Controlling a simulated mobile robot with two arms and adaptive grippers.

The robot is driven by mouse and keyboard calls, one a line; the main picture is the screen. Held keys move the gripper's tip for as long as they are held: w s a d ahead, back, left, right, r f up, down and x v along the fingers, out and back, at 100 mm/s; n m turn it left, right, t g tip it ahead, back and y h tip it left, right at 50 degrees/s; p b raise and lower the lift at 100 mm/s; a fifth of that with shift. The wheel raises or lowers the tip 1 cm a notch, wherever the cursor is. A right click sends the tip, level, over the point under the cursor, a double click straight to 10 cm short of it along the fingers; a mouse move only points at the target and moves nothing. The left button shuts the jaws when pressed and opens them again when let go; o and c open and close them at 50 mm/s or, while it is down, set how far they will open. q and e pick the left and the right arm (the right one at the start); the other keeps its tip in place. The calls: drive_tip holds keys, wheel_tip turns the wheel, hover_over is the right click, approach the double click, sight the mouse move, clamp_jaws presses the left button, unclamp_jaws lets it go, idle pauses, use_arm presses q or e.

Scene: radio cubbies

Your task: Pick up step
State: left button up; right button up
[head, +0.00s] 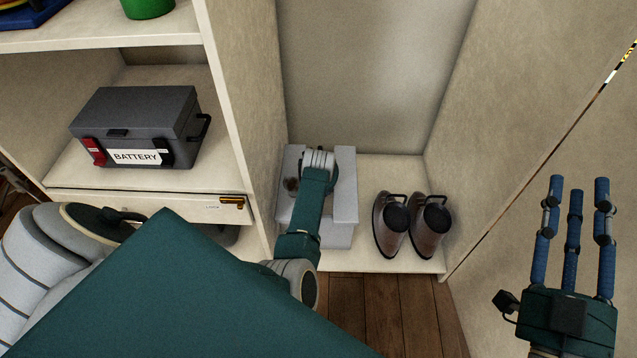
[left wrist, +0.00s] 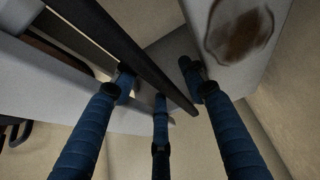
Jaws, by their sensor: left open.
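The step (head: 345,205) is a light grey block-like stool on the floor of the tall open cubby, in the middle of the head view. My left gripper (head: 318,160) is over its top, and my forearm hides part of the step. In the left wrist view the open fingers (left wrist: 158,92) are spread at a dark bar, with the step's pale grey surface (left wrist: 278,45) and a brown stain on it close by. I cannot tell whether the fingers touch the bar. My right gripper (head: 573,195) is open and empty at the right, away from the step.
A grey battery box (head: 135,120) sits on the left shelf, with a drawer below. A cubby divider (head: 235,125) rises close on the left and a side wall (head: 530,110) on the right.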

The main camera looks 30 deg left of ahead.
use_arm(q)
drive_tip(key=shift+c, duration=0.5)
clamp_jaws()
drive_tip(key=shift+w+r, duration=0.1)
drive_tip(key=shift+w, duration=0.05)
